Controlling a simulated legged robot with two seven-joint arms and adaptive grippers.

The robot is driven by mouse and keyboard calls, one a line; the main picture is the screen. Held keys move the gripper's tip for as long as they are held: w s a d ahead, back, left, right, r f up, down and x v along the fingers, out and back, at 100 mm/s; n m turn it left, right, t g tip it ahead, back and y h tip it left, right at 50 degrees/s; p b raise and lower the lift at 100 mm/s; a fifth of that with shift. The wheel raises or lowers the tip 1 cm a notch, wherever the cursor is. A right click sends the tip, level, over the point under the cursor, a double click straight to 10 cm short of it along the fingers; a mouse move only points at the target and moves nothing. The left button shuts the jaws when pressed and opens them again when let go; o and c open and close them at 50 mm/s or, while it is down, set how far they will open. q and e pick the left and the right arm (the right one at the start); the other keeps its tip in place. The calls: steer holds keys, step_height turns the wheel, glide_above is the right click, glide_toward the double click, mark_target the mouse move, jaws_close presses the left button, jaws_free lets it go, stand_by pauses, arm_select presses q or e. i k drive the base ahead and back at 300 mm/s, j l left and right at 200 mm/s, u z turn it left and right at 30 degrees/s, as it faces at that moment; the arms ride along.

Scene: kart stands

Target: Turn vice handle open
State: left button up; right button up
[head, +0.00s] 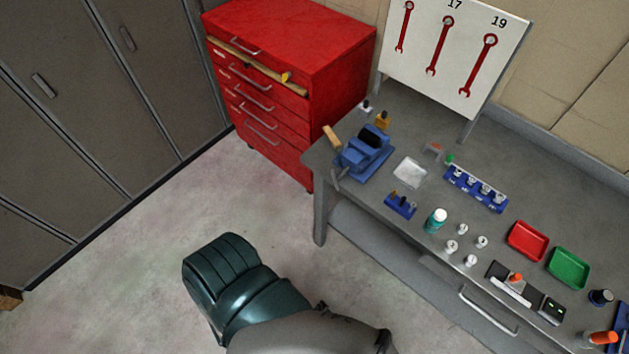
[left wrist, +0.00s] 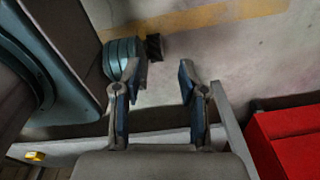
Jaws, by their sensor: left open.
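A blue vice (head: 366,152) stands at the near left corner of the grey workbench in the head view. A grey bar, which looks like its handle (head: 337,179), hangs at its front lower left, at the bench edge. A tan wooden piece (head: 332,137) sticks up at the vice's left; I cannot tell whether it belongs to it. My left gripper (left wrist: 160,72) is open and empty in the left wrist view, over the floor. The vice is not in that view, and the gripper is well away from it. My right gripper is not in view.
A red drawer cabinet (head: 289,60) stands left of the workbench (head: 395,100), its top drawer partly open; red also shows in the left wrist view (left wrist: 290,135). Trays, bottles and small parts occupy the bench's right. Grey lockers (head: 75,80) line the left. Floor before the bench is clear.

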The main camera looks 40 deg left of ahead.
mark_target(336, 178)
steer(key=u, duration=1.25)
